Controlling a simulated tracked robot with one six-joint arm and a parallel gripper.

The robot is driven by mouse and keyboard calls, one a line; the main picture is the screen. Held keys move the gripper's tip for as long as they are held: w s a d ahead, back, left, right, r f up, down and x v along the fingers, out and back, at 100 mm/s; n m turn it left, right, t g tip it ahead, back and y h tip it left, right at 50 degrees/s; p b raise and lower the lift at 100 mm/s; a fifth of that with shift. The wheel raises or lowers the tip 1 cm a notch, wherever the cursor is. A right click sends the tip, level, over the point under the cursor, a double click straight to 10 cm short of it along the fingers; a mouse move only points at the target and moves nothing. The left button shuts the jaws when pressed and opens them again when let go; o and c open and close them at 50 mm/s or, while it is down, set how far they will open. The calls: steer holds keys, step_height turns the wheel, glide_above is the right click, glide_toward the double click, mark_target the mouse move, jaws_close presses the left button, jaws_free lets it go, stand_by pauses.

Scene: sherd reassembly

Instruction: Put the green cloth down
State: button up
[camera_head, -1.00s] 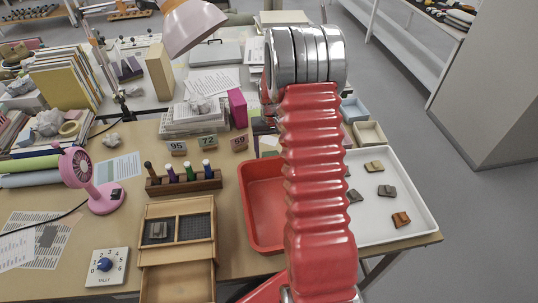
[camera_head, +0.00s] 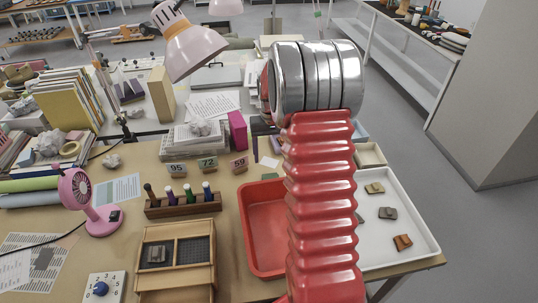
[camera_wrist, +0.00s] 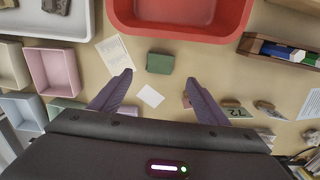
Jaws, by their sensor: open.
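A small folded green cloth (camera_wrist: 160,63) lies flat on the tan table in the wrist view, just below the red tray (camera_wrist: 180,18). My gripper (camera_wrist: 157,92) is open, its two dark fingers spread wide with nothing between them. The cloth lies beyond the fingertips, roughly centred between them and apart from both. The red tray shows left of my arm in the head view (camera_head: 262,215).
A white card (camera_wrist: 151,96) lies near the cloth. Pink (camera_wrist: 52,71) and blue (camera_wrist: 24,110) bins stand left in the wrist view. A marker rack (camera_head: 182,204), number cards (camera_head: 208,163) and a white tray of sherds (camera_head: 415,225) surround the area.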

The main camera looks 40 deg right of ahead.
steer(key=s+a+r+n+t, duration=0.1)
steer(key=s+a+r, duration=0.3)
steer(key=a+r, duration=0.3)
steer(key=s+a+r+n+t, duration=0.1)
steer(key=s+a+r, duration=0.3)
steer(key=a+r, duration=0.4)
steer(key=s+a+r+n+t, duration=0.3)
steer(key=s+a, duration=0.8)
steer(key=s, duration=0.5)
steer(key=shift+s+a+r+t, duration=0.15)
steer(key=shift+a+r+t, duration=0.15)
steer(key=shift+a+r, duration=0.1)
